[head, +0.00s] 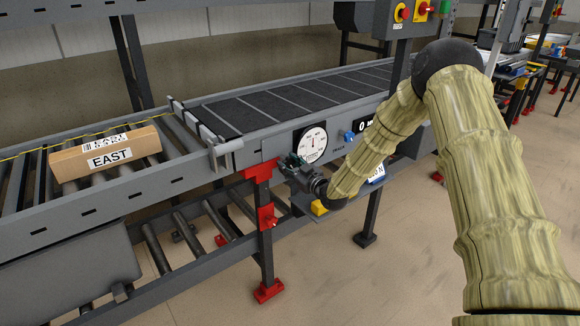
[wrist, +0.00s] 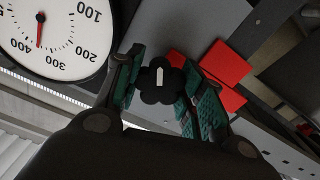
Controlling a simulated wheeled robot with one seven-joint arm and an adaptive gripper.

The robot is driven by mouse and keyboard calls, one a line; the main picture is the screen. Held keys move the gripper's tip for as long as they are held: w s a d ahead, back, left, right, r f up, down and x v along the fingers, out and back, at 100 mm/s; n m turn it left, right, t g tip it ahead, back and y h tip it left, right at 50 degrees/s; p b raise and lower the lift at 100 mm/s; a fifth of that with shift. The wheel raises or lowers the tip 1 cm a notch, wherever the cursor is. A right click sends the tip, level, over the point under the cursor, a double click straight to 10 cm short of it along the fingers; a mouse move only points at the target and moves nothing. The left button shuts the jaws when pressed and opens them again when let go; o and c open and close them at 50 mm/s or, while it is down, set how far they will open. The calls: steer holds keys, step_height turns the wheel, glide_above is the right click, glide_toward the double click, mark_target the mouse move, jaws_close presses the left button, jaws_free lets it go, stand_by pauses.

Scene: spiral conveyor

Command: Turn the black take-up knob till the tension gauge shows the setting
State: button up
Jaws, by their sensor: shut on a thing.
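The black take-up knob (wrist: 160,80) is lobed, with a white mark pointing nearly straight up in the wrist view. My gripper (wrist: 163,92) has its teal-padded fingers on either side of the knob and is shut on it. In the head view my gripper (head: 292,165) is at the conveyor's side, below the gauge, and hides the knob. The round white tension gauge (head: 313,144) also shows, cut off, in the wrist view (wrist: 60,35).
A blue knob (head: 349,136) is right of the gauge, near a "TRACK" label. A box marked EAST (head: 105,154) lies on the rollers at left. A red bracket (head: 259,172) and leg stand just left of my gripper. A yellow part (head: 319,207) is below.

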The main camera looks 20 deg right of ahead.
steer(key=n+b, duration=0.2)
steer(key=n, duration=0.3)
steer(key=shift+f, duration=0.1)
steer(key=n+b, duration=0.2)
steer(key=n, duration=0.2)
steer(key=n+b, duration=0.3)
steer(key=n, duration=0.1)
steer(key=shift+n, duration=0.3)
steer(key=shift+r+n+b, duration=0.2)
steer(key=shift+n+b, duration=1.3)
steer(key=shift+n, duration=0.6)
steer(key=o, duration=1)
steer(key=shift+d, duration=0.1)
